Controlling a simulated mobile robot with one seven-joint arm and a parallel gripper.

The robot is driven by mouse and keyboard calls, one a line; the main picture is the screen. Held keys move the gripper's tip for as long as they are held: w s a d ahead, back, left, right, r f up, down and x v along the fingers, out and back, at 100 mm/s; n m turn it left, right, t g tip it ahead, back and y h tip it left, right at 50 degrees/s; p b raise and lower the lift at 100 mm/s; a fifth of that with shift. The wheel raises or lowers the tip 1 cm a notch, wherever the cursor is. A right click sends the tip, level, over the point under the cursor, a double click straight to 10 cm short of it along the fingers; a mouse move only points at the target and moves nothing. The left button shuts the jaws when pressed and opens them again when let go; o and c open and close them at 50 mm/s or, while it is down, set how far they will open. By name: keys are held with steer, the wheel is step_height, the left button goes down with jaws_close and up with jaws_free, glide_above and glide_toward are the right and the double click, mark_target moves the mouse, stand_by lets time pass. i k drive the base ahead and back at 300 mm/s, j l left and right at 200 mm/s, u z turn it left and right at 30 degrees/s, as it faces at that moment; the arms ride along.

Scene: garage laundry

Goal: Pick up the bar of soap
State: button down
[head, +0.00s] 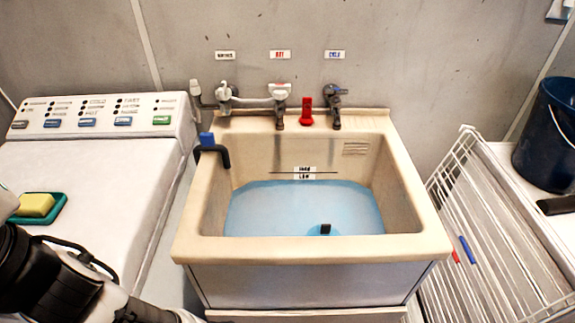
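The bar of soap is a yellow block (36,204) at the left edge of the head view. It sits in a teal-green dish (57,212) on the white top of the machine. Parts of my black and white arm fill the lower left corner, just in front of the dish and close to it in the picture. I cannot make out my gripper's fingers in this view. The soap's top and front face are visible, and nothing I can see is holding it.
A white machine (95,175) with a button panel stands left of a beige sink (315,246) holding blue water. A small dark item (325,229) shows in the water. Taps line the sink's back. A white rack (475,235) and dark blue bucket (545,135) are at right.

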mark_target(31, 205)
steer(key=u, duration=1.4)
